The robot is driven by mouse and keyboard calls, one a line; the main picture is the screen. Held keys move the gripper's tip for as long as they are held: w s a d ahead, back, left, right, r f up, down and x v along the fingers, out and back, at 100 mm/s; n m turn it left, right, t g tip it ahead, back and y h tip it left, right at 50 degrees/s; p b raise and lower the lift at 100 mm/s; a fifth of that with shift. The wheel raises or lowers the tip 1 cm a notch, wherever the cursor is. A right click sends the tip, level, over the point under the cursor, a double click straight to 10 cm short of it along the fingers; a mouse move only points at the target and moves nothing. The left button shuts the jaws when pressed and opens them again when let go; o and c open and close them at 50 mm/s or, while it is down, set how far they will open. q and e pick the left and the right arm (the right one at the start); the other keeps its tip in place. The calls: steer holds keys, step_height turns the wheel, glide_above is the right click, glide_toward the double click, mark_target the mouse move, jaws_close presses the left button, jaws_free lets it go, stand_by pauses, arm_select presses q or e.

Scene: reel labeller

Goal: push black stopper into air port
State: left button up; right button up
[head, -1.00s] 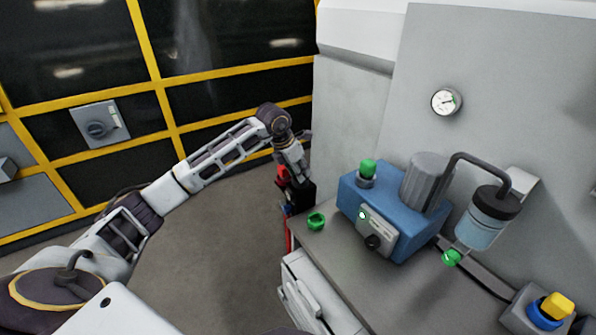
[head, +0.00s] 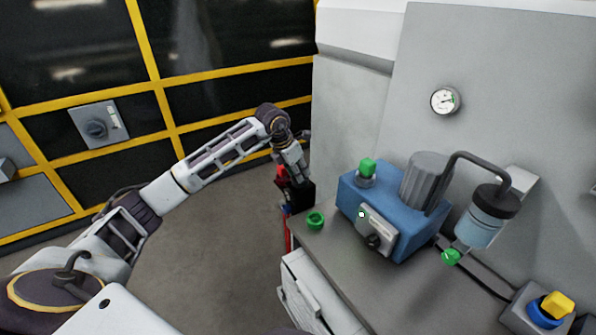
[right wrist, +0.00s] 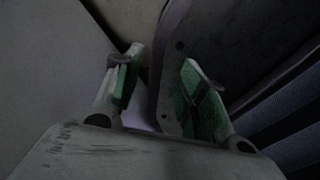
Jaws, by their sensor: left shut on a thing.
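My left gripper (head: 294,178) is at the far left corner of the grey bench, pointing down at a dark block with red parts (head: 300,196). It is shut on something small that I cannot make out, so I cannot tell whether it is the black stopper. A black round knob or plug (head: 374,241) sits on the front panel of the blue pump unit (head: 405,225). No open air port can be told clearly. My right gripper (right wrist: 160,78) is open, its green-padded fingers apart with nothing seen between them.
A green ring (head: 316,220) lies on the bench (head: 345,268) left of the pump. A green cap (head: 367,168) tops the pump. A filter bowl (head: 480,228) hangs at right, above a yellow-blue switch (head: 552,307). A gauge (head: 444,101) is on the wall.

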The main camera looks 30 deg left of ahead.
arm_select(q)
steer(key=shift+a, duration=0.1)
arm_select(e)
steer(key=shift+d, duration=0.2)
arm_select(q)
steer(key=shift+w+r, duration=0.1)
arm_select(e)
steer(key=shift+d, duration=0.6)
steer(key=shift+a, duration=0.1)
arm_select(q)
steer(key=shift+f, duration=0.25)
arm_select(e)
steer(key=shift+a+f, duration=0.15)
steer(key=shift+a, duration=0.5)
arm_select(q)
steer(key=shift+s+r, duration=0.2)
steer(key=shift+r, duration=0.1)
arm_select(e)
steer(key=shift+d, duration=0.35)
arm_select(q)
steer(key=shift+f+b, duration=0.35)
steer(key=shift+b, duration=0.1)
arm_select(e)
steer(key=shift+a+f, duration=0.25)
steer(key=shift+a, duration=0.3)
stand_by(0.6)
